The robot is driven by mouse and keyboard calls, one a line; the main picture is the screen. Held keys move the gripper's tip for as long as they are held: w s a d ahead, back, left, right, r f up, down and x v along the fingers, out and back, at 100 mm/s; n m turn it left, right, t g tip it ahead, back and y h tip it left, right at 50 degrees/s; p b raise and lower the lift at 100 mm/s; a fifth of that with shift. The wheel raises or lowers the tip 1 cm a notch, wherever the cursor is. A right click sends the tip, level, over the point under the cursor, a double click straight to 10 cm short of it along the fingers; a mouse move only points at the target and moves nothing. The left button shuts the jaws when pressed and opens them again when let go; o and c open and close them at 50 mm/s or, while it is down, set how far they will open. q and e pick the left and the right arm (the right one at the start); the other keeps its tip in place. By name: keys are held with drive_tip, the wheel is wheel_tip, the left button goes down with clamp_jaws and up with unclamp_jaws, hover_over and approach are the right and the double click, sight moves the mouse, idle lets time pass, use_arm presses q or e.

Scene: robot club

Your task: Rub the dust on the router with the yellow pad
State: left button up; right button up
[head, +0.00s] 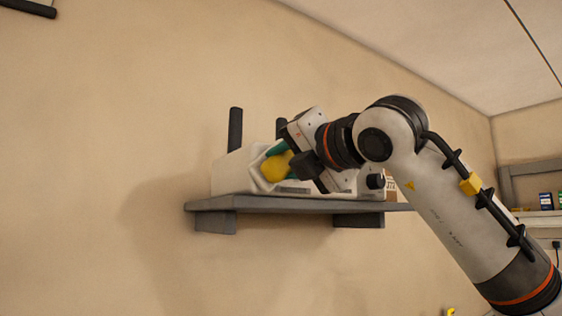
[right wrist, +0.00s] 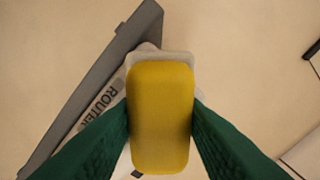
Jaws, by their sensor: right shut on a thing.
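The white router (head: 232,173) sits on a grey wall shelf, with dark upright antennas at its back. My right gripper (head: 279,165) is at the router's front, its green fingers shut on the yellow pad (head: 276,168). The pad overlaps the router's front face in the head view; I cannot tell whether it touches. In the right wrist view the pad (right wrist: 160,118) is upright between both green fingers and hides most of the router (right wrist: 146,56). A label reading "ROUTER" shows beside it. I cannot make out any dust. My left gripper is not in view.
The shelf (head: 210,205) has brackets under it and bare wall around it. A small box (head: 391,190) stands near its right end, partly behind my arm. Another shelf (head: 540,214) with small items is at the far right. A dark bar (head: 28,8) is at top left.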

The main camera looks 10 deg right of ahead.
drive_tip(key=shift+w+d, duration=0.35)
drive_tip(key=shift+d, duration=0.55)
drive_tip(key=shift+w+d, duration=0.35)
drive_tip(key=shift+d, duration=0.5)
drive_tip(key=shift+w+d, duration=1.1)
drive_tip(key=shift+d, duration=1.5)
drive_tip(key=shift+s+a+b, duration=0.45)
drive_tip(key=shift+a, duration=0.7)
drive_tip(key=shift+s+a+b, duration=0.4)
drive_tip(key=shift+s+a, duration=0.1)
drive_tip(key=shift+a, duration=0.65)
drive_tip(key=shift+s+a+b, duration=0.45)
drive_tip(key=shift+a, duration=0.7)
drive_tip(key=shift+s+a+f+b, duration=0.1)
drive_tip(key=shift+s+a+b, duration=0.1)
drive_tip(key=shift+a, duration=0.25)
drive_tip(key=shift+s+a+b, duration=0.1)
drive_tip(key=shift+a+b, duration=0.05)
drive_tip(key=shift+a, duration=0.25)
drive_tip(key=shift+s+a, duration=0.35)
drive_tip(key=shift+a, duration=0.4)
drive_tip(key=shift+d, duration=0.1)
